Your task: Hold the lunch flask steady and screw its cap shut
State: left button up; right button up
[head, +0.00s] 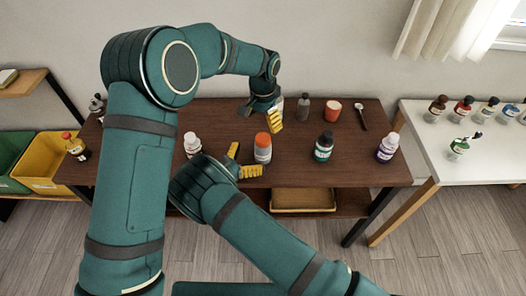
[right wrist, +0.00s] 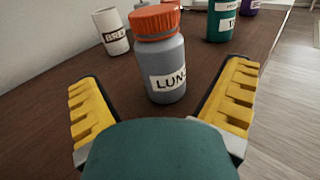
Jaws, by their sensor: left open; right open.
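The lunch flask (head: 262,155) is a grey bottle standing upright on the brown table, its label reading "LUN" in the right wrist view (right wrist: 168,72). Its orange cap (head: 262,139) sits on top; whether it is tight I cannot tell. The cap also shows in the right wrist view (right wrist: 156,20). My right gripper (head: 248,160) is open, low at the flask's left front side. Its yellow fingers are spread with the flask ahead between them, apart from it. My left gripper (head: 274,119) is open above and behind the flask, a little right of the cap, holding nothing visible.
A grey bottle (head: 304,104), red cup (head: 332,111) and spoon (head: 361,115) are behind. A white side table (head: 470,165) holds several bottles.

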aim_at(267, 144)
jog(key=x, duration=0.7)
jog(key=shift+w+d, duration=0.15)
jog(key=shift+d, duration=0.05)
grip_shut()
pick_arm(q)
jog(key=n, duration=0.3)
jog(key=shift+s+f, duration=0.15)
jog(key=n, duration=0.4)
jog(key=shift+s+f, duration=0.1)
jog(key=n, duration=2)
jog(key=shift+a+r, duration=0.1)
jog(key=shift+r, duration=0.15)
